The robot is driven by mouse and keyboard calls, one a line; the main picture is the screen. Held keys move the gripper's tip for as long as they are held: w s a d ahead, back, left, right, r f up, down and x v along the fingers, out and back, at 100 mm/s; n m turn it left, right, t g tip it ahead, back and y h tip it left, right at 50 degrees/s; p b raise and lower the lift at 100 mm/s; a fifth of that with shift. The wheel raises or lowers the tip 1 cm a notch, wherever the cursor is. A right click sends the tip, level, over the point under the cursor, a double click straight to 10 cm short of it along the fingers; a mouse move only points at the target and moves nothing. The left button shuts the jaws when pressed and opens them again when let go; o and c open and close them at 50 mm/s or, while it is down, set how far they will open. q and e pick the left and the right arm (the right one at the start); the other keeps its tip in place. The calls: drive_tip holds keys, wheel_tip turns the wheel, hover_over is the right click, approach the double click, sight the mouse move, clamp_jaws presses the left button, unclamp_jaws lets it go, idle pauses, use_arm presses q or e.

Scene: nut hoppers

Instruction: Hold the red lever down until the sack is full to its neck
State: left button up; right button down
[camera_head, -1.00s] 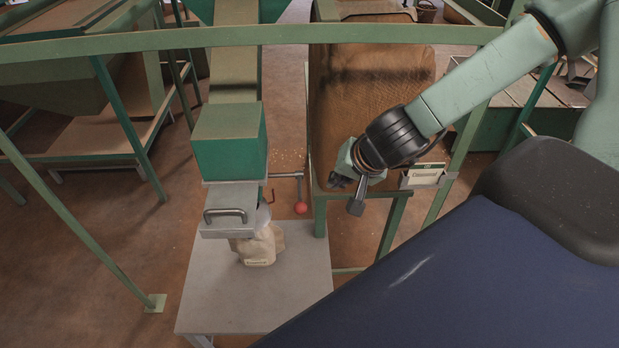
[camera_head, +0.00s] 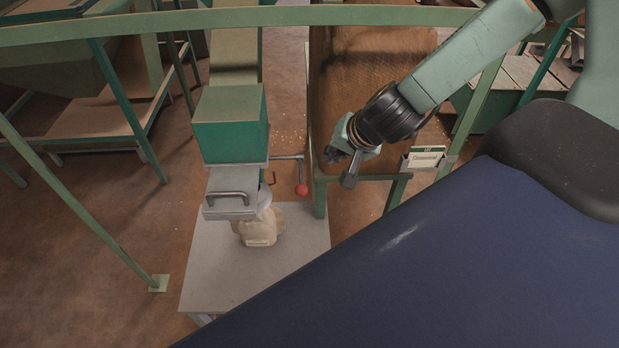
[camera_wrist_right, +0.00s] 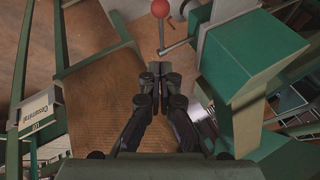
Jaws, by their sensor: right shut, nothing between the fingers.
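The red lever has a round red knob (camera_head: 301,190) at the end of a thin bar, to the right of the green hopper chute (camera_head: 230,125). The knob also shows at the top of the right wrist view (camera_wrist_right: 161,8). A tan sack (camera_head: 259,226) hangs under the grey spout (camera_head: 232,190) above a grey table; its fill level cannot be seen. My right gripper (camera_head: 335,155) is shut and empty, to the right of the knob and apart from it. Its closed fingers (camera_wrist_right: 160,70) point toward the knob in the wrist view. My left gripper is not in view.
A green rail (camera_head: 150,30) crosses the top of the view. A brown mesh-like bin (camera_head: 360,75) on a green frame stands under my right arm, with a small label sign (camera_head: 424,159) at its corner. The grey table (camera_head: 215,270) has bare room.

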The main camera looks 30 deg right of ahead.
drive_tip(key=w+a+f+b, duration=0.3)
drive_tip(key=f+b, duration=0.4)
drive_tip(key=f, duration=0.3)
drive_tip(key=shift+w+b, duration=0.3)
drive_tip(key=shift+w, duration=0.25)
drive_tip(key=shift+d, duration=0.15)
drive_tip(key=shift+f, duration=0.1)
